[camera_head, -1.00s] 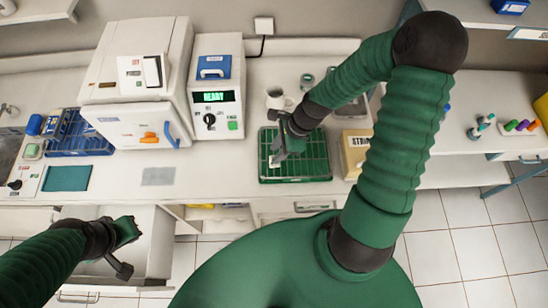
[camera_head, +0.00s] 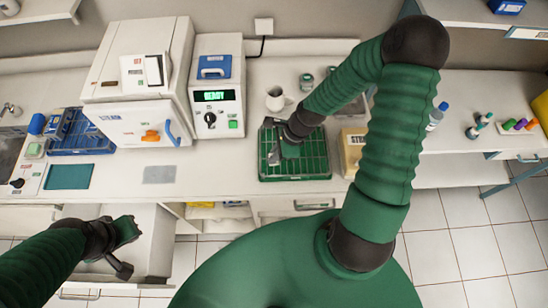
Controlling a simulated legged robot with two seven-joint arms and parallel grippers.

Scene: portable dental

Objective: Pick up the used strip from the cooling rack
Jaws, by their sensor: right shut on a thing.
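The green wire cooling rack (camera_head: 310,167) lies on the counter near the middle of the view. My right gripper (camera_head: 274,157) is over the left part of the rack, pointing down, and is shut on a small pale strip that is mostly hidden by the fingers. I cannot tell whether the strip is touching the rack. My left gripper (camera_head: 127,250) is at the lower left, over an open drawer, far from the rack. Its fingers look spread and nothing shows between them.
A white machine reading READY (camera_head: 215,96) and a larger white unit (camera_head: 138,75) stand left of the rack. A white mug (camera_head: 275,100) is behind it. A yellow box (camera_head: 353,150) is right of it. An open drawer (camera_head: 157,245) juts out below the counter.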

